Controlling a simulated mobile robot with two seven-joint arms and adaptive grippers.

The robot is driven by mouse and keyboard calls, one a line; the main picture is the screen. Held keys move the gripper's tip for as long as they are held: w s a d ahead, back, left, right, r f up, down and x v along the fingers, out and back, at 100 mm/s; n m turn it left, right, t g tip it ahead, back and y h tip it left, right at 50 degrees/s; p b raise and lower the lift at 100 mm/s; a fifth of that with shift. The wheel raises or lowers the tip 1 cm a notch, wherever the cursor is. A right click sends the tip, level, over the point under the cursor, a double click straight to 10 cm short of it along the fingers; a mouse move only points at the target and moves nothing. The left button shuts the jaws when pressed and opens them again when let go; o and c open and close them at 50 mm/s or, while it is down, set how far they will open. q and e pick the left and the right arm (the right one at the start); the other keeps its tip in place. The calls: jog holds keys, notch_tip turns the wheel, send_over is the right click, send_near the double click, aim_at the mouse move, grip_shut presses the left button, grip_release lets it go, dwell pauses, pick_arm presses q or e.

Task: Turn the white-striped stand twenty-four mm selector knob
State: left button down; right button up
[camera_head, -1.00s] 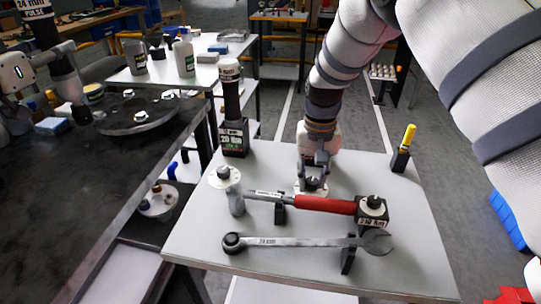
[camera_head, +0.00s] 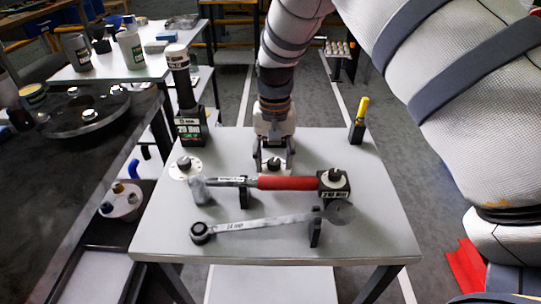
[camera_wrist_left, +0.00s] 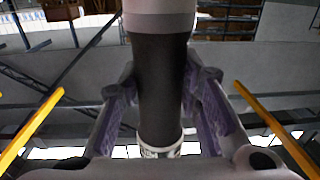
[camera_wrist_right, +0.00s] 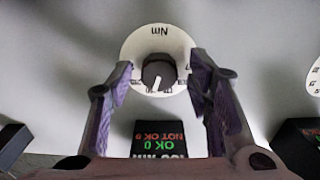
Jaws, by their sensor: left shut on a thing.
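A black selector knob (camera_wrist_right: 158,72) with a white pointer line sits on a white round dial (camera_wrist_right: 150,42) marked "Nm" in the right wrist view. My right gripper (camera_wrist_right: 161,76) is open, one finger on each side of the knob, with gaps showing. In the head view my right gripper (camera_head: 273,163) points down at the dial, behind the red-handled wrench. My left gripper is outside the head view. In the left wrist view it is shut on a black cylindrical tool (camera_wrist_left: 160,85) with pale bands. I cannot read "twenty-four mm" on the dial.
A torque wrench with a red handle (camera_head: 287,183) and a long spanner (camera_head: 270,223) lie across the grey table (camera_head: 370,235). A black tool (camera_head: 182,83) stands at the back left.

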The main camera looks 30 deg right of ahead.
aim_at(274, 161)
jog(key=shift+r, duration=0.2)
notch_tip(274, 161, up, 12)
dwell(0.4)
jog(key=shift+f, duration=0.15)
